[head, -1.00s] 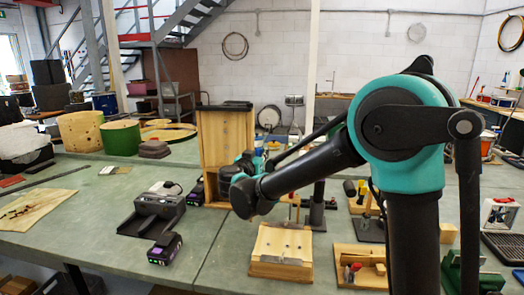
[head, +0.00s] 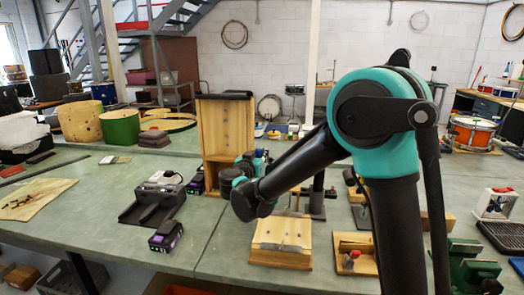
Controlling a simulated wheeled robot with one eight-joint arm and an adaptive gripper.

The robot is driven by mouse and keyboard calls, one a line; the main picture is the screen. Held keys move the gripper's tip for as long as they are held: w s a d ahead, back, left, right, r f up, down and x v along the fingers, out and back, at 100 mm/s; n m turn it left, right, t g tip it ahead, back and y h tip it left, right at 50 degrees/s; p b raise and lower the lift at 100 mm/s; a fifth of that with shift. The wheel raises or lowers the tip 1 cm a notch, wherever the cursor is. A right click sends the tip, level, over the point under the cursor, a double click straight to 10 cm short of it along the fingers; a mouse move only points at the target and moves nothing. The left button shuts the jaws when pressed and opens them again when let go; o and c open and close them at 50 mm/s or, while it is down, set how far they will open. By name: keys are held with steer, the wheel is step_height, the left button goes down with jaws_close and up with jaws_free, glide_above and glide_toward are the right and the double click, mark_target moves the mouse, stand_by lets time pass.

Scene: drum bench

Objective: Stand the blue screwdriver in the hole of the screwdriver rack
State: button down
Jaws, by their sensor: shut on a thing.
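My arm crosses the middle and right of the head view. Its dark elbow and teal wrist parts hang over the bench in front of a tall wooden box. My gripper is not visible; the arm's links seem to hide it. I cannot make out the blue screwdriver. A wooden block (head: 283,236) with a pale sloped top and small dark marks sits on the bench below the elbow. It may be the screwdriver rack, but I cannot confirm this. No screwdriver stands in that block's visible top.
The tall wooden box (head: 226,130) stands behind my elbow. A black charger (head: 152,207) and a battery (head: 166,237) lie to the left. A wooden tray (head: 356,252) and a green vise (head: 468,265) are at right. The bench (head: 110,225) has bare room at front left.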

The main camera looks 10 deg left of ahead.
steer(key=shift+f, duration=2.25)
steer(key=c, duration=1.3)
jaws_free()
steer(key=s+a, duration=0.1)
steer(key=s, duration=1.1)
steer(key=shift+a, duration=0.3)
